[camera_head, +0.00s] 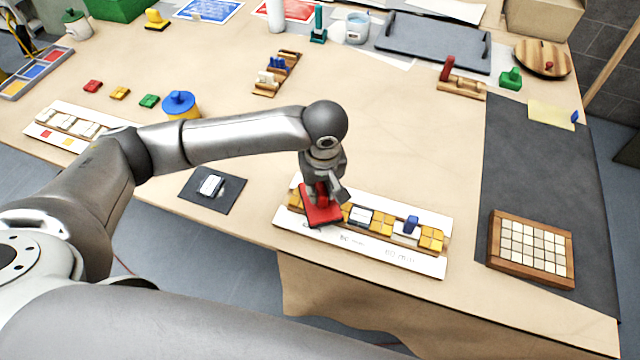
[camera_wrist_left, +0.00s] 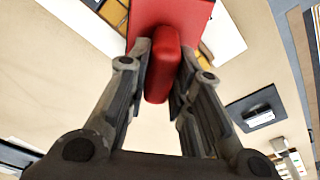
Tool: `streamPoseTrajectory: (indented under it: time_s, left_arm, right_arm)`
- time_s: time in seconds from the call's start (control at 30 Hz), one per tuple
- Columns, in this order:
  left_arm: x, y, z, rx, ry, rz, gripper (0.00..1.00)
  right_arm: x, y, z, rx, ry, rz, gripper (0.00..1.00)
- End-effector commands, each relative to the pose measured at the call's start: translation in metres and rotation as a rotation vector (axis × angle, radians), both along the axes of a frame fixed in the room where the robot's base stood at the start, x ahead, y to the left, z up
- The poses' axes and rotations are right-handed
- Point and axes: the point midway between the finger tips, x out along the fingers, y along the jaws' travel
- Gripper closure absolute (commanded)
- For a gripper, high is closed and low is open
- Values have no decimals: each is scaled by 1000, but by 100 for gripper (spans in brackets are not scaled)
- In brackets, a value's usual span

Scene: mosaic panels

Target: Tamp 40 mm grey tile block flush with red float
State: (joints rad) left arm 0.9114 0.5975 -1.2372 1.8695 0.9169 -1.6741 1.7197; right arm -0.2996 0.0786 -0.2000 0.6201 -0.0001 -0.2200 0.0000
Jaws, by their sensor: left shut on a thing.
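My left gripper (camera_head: 324,186) is shut on the upright handle of the red float (camera_head: 321,212). The float's flat red plate lies over the left part of the white panel (camera_head: 415,265). In the left wrist view the red handle (camera_wrist_left: 162,72) sits between both fingers (camera_wrist_left: 162,62). The panel carries yellow tiles (camera_head: 382,224), a pale block (camera_head: 360,216) and a block with a blue knob (camera_head: 411,224). The float hides the slot beneath it, so I cannot make out the 40 mm grey tile block or whether the plate touches it. My right gripper is not in view.
A dark pad with a pale block (camera_head: 211,185) lies left of the panel. A wooden tray of pale tiles (camera_head: 494,245) sits on the dark mat (camera_head: 520,160) at right. Small coloured blocks and a blue-lidded yellow pot (camera_head: 180,104) stand behind my arm. The table centre is clear.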

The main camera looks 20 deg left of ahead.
Motion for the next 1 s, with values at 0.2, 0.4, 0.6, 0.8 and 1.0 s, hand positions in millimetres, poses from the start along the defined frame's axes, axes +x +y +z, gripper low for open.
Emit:
streamPoseTrajectory:
  time_s: [0.2, 0.4, 0.6, 0.8, 1.0]
  left_arm:
    - [-1, 0, -2, 1, 3, 0, 98]
    - [-1, 0, -2, 1, 3, 0, 98]
    - [-1, 0, -2, 1, 4, 0, 98]
    - [-2, 0, -3, 1, 6, 0, 98]
    - [-2, 0, -3, 1, 6, 0, 98]
  right_arm:
    - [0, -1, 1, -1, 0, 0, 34]
    - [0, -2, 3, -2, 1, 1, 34]
    - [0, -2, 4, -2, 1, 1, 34]
    - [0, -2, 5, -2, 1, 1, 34]
    - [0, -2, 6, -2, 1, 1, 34]
